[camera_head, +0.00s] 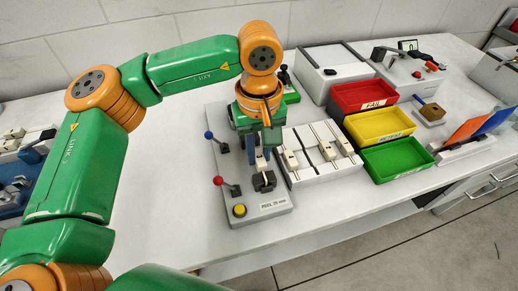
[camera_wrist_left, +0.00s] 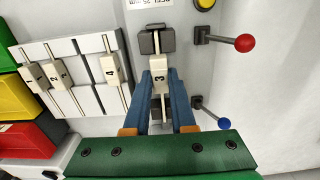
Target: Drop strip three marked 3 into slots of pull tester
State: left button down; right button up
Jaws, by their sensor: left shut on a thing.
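My left gripper (camera_head: 261,158) is shut on strip three (camera_wrist_left: 159,76), a pale strip whose tag reads 3, between its blue fingers. The pull tester (camera_head: 236,200) is a grey plate with a label reading PEEL 25 mm. The gripper is over it, with the strip lined up along its dark clamp blocks. The near clamp (camera_head: 264,181) also shows in the wrist view (camera_wrist_left: 156,40), and the strip's end reaches it. I cannot tell if the strip is seated in the slots. The far clamp is largely hidden by the gripper. My right gripper is not in view.
A white rack (camera_head: 325,174) right of the tester holds strips 1, 2 and 4. Red (camera_head: 363,95), yellow (camera_head: 378,124) and green (camera_head: 397,160) bins stand beyond it. Red-knobbed (camera_head: 218,181) and blue-knobbed (camera_head: 209,135) levers rise from the tester's left side. The table left of it is clear.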

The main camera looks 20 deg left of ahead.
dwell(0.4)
pick_arm(q)
jog(key=c, duration=0.7)
grip_release()
notch_tip(320, 180, up, 7)
jog(key=shift+r, duration=0.1)
